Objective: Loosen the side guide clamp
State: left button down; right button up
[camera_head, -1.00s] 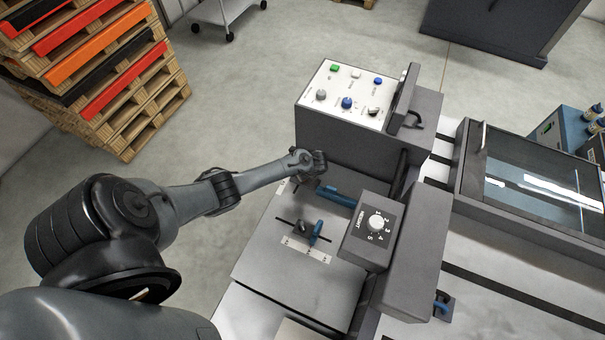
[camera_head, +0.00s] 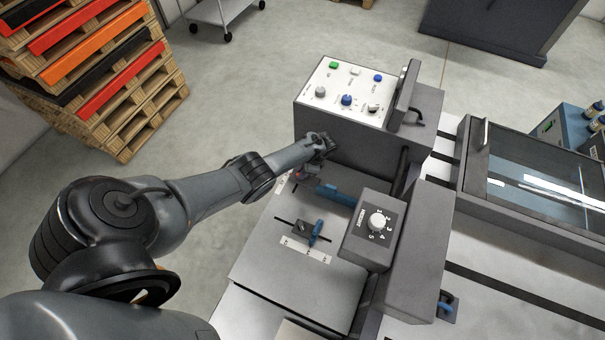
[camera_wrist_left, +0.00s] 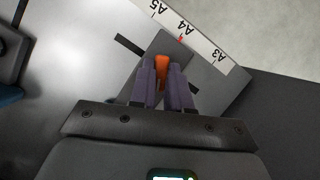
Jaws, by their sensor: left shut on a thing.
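The side guide clamp shows in the left wrist view as an orange lever (camera_wrist_left: 161,72) beside a grey block (camera_wrist_left: 198,68) and a slot in the plate. A red pointer (camera_wrist_left: 180,39) lies by the A4 mark of a white scale (camera_wrist_left: 205,42). My left gripper (camera_wrist_left: 162,88) is shut on the orange lever, with a finger on each side of it. In the head view my left gripper (camera_head: 304,176) is at the far left edge of the feed table (camera_head: 290,265), mostly hidden by its own wrist. My right gripper is not in view.
A blue-levered clamp (camera_head: 316,232) sits on a slot nearer the front, and a blue bar (camera_head: 335,196) lies close right of my gripper. The control box (camera_head: 345,155) rises just behind. A dial box (camera_head: 372,228) stands to the right. The near table surface is clear.

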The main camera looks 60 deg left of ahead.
pick_arm(q)
jog(key=shift+a+n+h+b, duration=0.1)
jog(key=shift+n+h+b, duration=0.6)
jog(key=shift+n, duration=1.3)
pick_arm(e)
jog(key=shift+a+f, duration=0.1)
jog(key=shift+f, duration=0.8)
pick_arm(q)
jog(key=c, duration=1.1)
grip_release()
jog(key=p+v, duration=0.2)
jog(key=v, duration=0.3)
jog(key=p+v, duration=0.2)
jog(key=v, duration=0.4)
jog(key=shift+w+f, duration=0.15)
jog(key=shift+w, duration=0.05)
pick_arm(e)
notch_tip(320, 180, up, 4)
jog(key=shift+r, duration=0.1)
